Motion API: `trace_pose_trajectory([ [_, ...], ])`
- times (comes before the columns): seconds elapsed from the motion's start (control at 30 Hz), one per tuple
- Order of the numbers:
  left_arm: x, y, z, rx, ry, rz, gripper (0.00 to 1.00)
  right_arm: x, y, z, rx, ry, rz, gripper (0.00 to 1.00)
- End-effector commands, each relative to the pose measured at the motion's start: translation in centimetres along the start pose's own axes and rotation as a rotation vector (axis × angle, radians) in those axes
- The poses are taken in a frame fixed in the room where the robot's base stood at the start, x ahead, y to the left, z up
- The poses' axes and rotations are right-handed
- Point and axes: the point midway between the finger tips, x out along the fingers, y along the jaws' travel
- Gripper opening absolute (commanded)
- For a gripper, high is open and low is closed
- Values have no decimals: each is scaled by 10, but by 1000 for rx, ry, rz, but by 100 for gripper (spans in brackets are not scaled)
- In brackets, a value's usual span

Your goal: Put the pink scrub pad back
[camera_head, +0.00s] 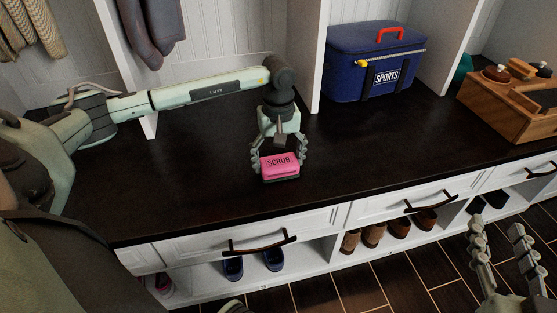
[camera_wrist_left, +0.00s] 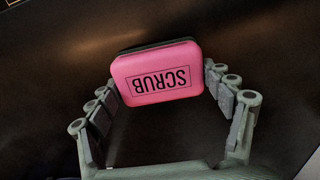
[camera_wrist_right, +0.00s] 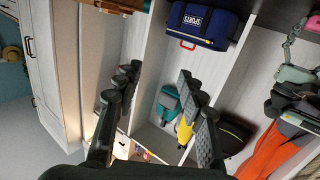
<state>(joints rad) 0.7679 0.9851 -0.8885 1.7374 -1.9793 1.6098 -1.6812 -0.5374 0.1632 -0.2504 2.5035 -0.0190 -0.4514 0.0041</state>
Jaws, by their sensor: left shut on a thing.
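The pink scrub pad (camera_head: 280,163), marked SCRUB and with a dark underside, is between the fingers of my left gripper (camera_head: 279,159) above the dark bench top. The left wrist view shows the pad (camera_wrist_left: 157,75) with a finger on each side, and my left gripper (camera_wrist_left: 165,95) is shut on it. The head view does not clearly tell whether the pad touches the bench. My right gripper (camera_head: 497,232) is open and empty, low at the right in front of the bench; its spread fingers also show in the right wrist view (camera_wrist_right: 160,88).
A blue SPORTS cooler bag (camera_head: 375,62) stands on the dark bench top (camera_head: 190,190) behind the left gripper, to the right. A wooden box (camera_head: 515,100) with brushes is at the far right. White dividers rise from the bench. Shoes (camera_head: 374,235) sit below the drawers.

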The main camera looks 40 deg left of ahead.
Motion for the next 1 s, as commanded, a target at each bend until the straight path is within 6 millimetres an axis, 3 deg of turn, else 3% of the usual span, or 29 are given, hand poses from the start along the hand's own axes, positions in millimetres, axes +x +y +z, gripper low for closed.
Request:
trace_pose_trajectory([
  [0.37,2,0,0,0,0,0,53,1,-3,-12,5,57,-7,40],
  [0.4,2,0,0,0,0,0,84,1,-4,-14,6,64,-8,40],
  [0.53,2,0,0,0,0,0,100,1,-5,-14,8,64,-10,40],
  [0.93,1,0,0,0,0,0,100,1,-5,-11,8,50,-9,40],
  [1.0,-1,0,0,0,0,0,100,0,-2,-4,7,15,-3,40],
])
